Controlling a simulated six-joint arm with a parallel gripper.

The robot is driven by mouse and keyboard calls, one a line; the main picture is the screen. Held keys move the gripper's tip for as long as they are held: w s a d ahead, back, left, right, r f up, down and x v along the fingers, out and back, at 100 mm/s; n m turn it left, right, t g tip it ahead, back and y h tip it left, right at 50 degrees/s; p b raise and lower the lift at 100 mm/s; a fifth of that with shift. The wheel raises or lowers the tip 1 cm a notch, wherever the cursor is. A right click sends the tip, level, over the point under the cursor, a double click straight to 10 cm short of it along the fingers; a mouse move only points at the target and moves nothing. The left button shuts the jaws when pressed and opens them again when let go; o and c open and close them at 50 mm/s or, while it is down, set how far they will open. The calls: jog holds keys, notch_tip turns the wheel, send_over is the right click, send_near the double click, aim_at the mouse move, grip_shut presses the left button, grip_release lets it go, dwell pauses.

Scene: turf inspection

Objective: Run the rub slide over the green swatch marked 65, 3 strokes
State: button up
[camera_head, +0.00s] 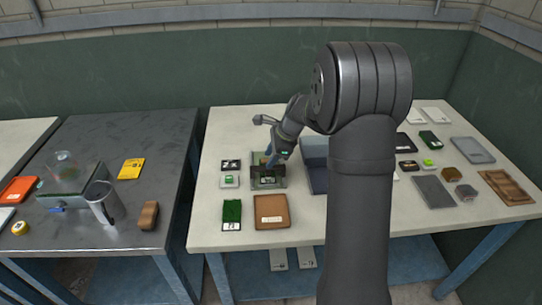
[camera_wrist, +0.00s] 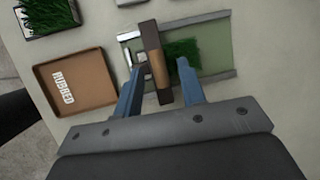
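The rub slide (camera_wrist: 152,50), a dark bar with a tan middle, lies across a pale green bed with metal rails (camera_wrist: 215,52). A green grassy swatch (camera_wrist: 184,50) lies on the bed, partly hidden by the slide. A pale label (camera_wrist: 143,57) shows beside the slide, its number unreadable. My gripper (camera_wrist: 162,68) has its two blue fingers apart, one on each side of the slide, with a visible gap at the right finger. In the head view my gripper (camera_head: 271,162) is down at the bed (camera_head: 282,183), hiding part of it.
A brown tray marked RUBBED (camera_wrist: 75,88) is left of the bed. Another green swatch (camera_head: 231,211) lies beside that tray, its label unreadable. Small labelled pieces (camera_head: 230,181) are left of the bed. A blue-grey container (camera_head: 314,160) stands close to its right.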

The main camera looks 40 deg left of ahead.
grip_shut()
jog(key=w+a, duration=0.8)
jog(key=shift+w+a, duration=0.4)
jog(key=shift+r, duration=0.15)
jog(key=shift+c, duration=0.3)
grip_release()
jog(key=shift+w+a, duration=0.1)
jog(key=shift+o, duration=0.3)
jog(key=v, duration=1.7)
